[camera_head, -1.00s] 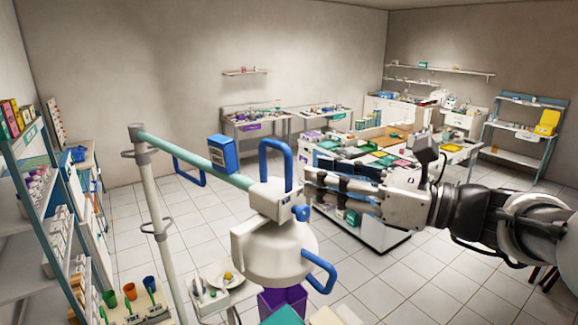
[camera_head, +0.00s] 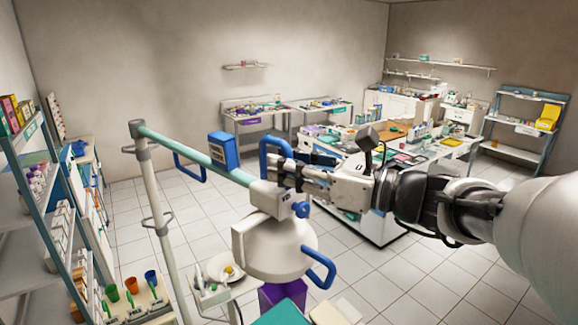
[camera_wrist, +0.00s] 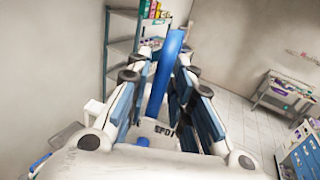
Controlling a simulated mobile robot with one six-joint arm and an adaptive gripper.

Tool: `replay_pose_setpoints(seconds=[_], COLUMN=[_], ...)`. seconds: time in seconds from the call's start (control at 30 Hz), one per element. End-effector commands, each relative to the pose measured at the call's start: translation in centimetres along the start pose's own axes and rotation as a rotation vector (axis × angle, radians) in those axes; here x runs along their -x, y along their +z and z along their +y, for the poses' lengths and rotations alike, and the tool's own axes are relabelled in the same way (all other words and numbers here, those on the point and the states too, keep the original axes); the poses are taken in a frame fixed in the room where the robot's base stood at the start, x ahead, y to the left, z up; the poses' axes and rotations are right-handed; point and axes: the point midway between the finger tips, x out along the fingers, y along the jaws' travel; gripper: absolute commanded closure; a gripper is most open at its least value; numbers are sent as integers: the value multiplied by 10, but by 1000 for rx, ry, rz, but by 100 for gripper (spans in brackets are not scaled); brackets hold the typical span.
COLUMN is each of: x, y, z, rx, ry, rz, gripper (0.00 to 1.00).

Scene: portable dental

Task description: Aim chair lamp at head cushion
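The chair lamp (camera_head: 275,252) has a white dome head, seen from above, and hangs from a teal arm on a white pole. A blue loop handle (camera_head: 274,141) stands up on top, and another blue handle (camera_head: 319,269) sticks out low at its right. My gripper (camera_head: 280,172) is at the upper handle from the right. In the wrist view the blue handle (camera_wrist: 168,75) rises between my two spread fingers (camera_wrist: 168,62), with gaps at its sides. A teal pad (camera_head: 282,313) shows below the lamp at the bottom edge; I cannot tell if it is the head cushion.
A blue box (camera_head: 223,150) and a blue side handle (camera_head: 189,168) hang on the lamp's teal arm. The pole (camera_head: 160,225) stands left. A small tray (camera_head: 226,290) with a bowl is beside the lamp. A shelf rack (camera_head: 30,200) fills the left edge. Tiled floor behind is clear.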

Motion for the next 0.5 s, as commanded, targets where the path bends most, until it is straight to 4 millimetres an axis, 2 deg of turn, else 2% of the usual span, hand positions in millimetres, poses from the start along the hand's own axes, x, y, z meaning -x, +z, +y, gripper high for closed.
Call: replay_pose_setpoints(seconds=[0.27, 0.5], x=[0, 0], y=[0, 0], z=[0, 0], rx=[0, 0], ry=[0, 0], rz=[0, 0], gripper=[100, 100])
